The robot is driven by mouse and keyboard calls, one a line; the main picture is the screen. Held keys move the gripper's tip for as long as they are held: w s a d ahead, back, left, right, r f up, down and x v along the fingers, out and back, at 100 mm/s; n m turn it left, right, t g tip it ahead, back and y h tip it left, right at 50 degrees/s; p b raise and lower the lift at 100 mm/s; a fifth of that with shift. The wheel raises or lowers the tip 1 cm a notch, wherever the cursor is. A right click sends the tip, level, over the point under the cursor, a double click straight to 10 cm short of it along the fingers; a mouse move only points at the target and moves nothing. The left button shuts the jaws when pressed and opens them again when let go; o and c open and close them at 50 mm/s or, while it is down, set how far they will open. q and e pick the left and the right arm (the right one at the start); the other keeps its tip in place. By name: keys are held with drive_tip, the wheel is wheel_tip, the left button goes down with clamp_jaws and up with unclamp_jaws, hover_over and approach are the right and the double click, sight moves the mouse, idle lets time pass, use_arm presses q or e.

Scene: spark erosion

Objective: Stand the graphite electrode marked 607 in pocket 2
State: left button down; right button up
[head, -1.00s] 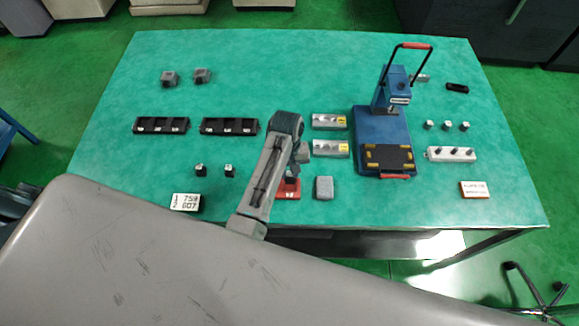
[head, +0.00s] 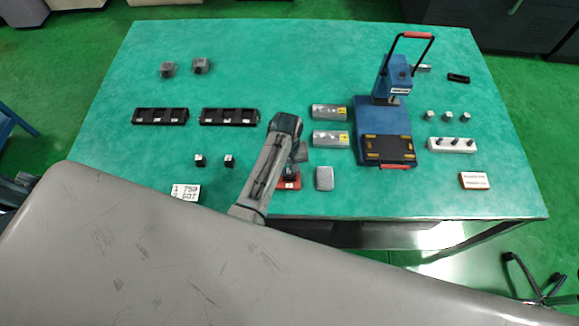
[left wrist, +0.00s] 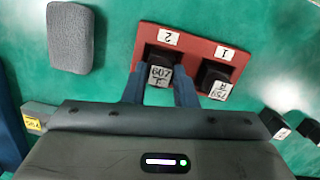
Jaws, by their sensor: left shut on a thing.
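The red holder (head: 288,184) lies near the table's front edge; the left wrist view shows its plate (left wrist: 191,43) with labels 2 and 1. My left gripper (left wrist: 158,92) is shut on the dark graphite electrode marked 607 (left wrist: 159,76), with a blue finger on each side. The electrode is upright at pocket 2, label upward; its lower end is hidden, so I cannot tell how deep it sits. An electrode marked 759 (left wrist: 218,87) stands at pocket 1. In the head view my left gripper (head: 297,165) hides much of the holder. My right gripper is not in view.
A grey block (head: 324,178) lies right of the holder. A card (head: 185,194) lists 1 759 and 2 607. Two dark pieces (head: 229,160) stand to the left. Black trays (head: 160,116) and a blue press (head: 384,130) stand farther back.

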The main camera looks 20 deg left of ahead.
use_arm(q)
drive_tip(key=shift+f, duration=0.15)
idle(0.3)
drive_tip(key=c, duration=1.1)
unclamp_jaws()
drive_tip(key=shift+w+r, duration=0.1)
drive_tip(key=shift+r, duration=0.3)
drive_tip(key=r, duration=0.3)
drive_tip(key=r+b, duration=0.1)
drive_tip(key=r, duration=0.2)
drive_tip(key=r+b, duration=0.1)
drive_tip(key=r, duration=0.3)
drive_tip(key=shift+w+a, duration=0.4)
drive_tip(key=shift+f, duration=0.1)
